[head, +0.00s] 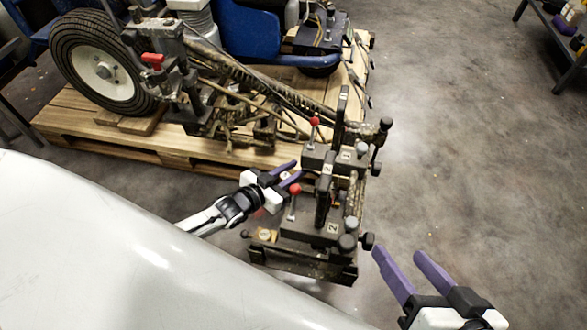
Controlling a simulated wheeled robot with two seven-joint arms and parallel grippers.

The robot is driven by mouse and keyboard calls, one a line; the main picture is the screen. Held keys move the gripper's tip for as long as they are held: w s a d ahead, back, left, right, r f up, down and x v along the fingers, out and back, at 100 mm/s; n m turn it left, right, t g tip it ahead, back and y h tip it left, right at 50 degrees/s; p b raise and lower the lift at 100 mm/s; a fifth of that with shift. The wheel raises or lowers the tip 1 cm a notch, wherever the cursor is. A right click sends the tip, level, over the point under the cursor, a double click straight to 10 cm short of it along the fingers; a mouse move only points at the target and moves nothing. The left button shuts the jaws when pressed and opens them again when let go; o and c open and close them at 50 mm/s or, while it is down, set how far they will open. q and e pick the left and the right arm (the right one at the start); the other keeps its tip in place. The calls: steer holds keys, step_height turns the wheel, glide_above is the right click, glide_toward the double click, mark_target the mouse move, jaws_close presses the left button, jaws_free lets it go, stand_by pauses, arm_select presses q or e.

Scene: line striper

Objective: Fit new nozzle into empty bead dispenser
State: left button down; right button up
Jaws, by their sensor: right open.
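A dark metal unit (310,228) with black blocks, upright plates, number tags, knobs and levers stands in the middle; I take it for the bead dispenser assembly. Its rear block (318,158) carries a red-knobbed lever (314,122). A second red-knobbed lever (295,188) rises from the front block. I cannot pick out a nozzle or an empty dispenser socket. My right gripper (399,251) is open and empty, at lower right of the unit.
The line striper with a large wheel (98,68) and a blue body (250,35) stands on a wooden pallet (170,153) behind. A smooth white surface (120,260) fills the lower left. The concrete floor (465,150) on the right is clear up to a bench (550,30).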

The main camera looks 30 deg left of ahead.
mark_target(281, 179)
arm_select(q)
steer(key=shift+f, duration=0.15)
steer(key=c, duration=1.1)
jaws_free()
steer(key=shift+a, duration=0.1)
steer(key=shift+p+v, duration=0.95)
steer(key=shift+v, duration=0.2)
steer(key=shift+p+v, duration=1.5)
steer(key=shift+v, duration=0.9)
